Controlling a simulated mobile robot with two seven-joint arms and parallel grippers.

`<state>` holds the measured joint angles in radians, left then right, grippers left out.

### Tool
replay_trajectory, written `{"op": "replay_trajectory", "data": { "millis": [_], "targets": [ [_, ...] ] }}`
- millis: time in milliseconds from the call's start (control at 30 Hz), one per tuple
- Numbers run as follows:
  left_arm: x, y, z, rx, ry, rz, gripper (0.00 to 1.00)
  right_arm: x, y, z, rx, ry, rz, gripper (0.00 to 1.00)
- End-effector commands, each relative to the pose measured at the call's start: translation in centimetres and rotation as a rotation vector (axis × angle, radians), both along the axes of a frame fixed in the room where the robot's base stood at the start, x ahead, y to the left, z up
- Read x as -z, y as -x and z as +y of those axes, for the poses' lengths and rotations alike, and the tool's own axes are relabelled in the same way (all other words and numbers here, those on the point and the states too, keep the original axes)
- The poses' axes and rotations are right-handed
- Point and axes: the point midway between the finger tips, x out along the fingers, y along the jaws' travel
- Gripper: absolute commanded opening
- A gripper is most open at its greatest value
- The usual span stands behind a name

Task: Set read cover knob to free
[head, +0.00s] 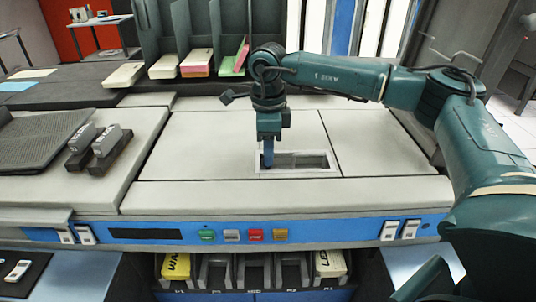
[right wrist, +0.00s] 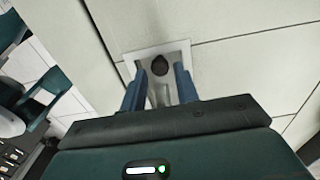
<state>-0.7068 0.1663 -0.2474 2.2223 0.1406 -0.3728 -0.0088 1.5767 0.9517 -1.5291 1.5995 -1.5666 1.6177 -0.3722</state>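The read cover is a light grey panel (head: 230,137) on top of the machine, with a pale-framed rectangular recess (head: 325,161). In the right wrist view a dark round knob (right wrist: 159,65) shows inside the white-framed recess (right wrist: 184,47). My right gripper (head: 268,163) points down at the left end of the recess and hides the knob in the head view. In the right wrist view its two blue fingers (right wrist: 160,88) are apart, with the knob showing between and beyond their tips. I cannot see contact. The knob's setting is not readable. My left gripper is not in view.
Two grey-and-black blocks (head: 98,147) and a dark ribbed cover (head: 40,135) lie at left. Card stacks (head: 197,62) stand in the dark rack behind. The front edge carries colored buttons (head: 255,235) and white switches (head: 400,230). Card pockets (head: 250,270) are below.

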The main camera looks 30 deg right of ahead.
Motion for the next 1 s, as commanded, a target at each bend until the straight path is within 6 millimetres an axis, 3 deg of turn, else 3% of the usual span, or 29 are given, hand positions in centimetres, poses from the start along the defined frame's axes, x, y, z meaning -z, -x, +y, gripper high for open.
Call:
{"op": "replay_trajectory", "data": {
  "millis": [200,467,867,1000],
  "targets": [
    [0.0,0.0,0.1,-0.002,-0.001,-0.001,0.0,1.7,0.0,0.0,0.0,0.0,0.001,0.31],
    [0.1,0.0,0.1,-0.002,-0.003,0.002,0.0,1.8,0.0,0.0,0.0,0.0,0.0,0.31],
    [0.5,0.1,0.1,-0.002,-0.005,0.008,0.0,1.7,0.0,0.0,0.0,-0.001,-0.001,0.0],
    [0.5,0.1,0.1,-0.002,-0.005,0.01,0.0,1.7,0.0,0.0,0.0,-0.001,-0.001,0.0]
  ]
}}
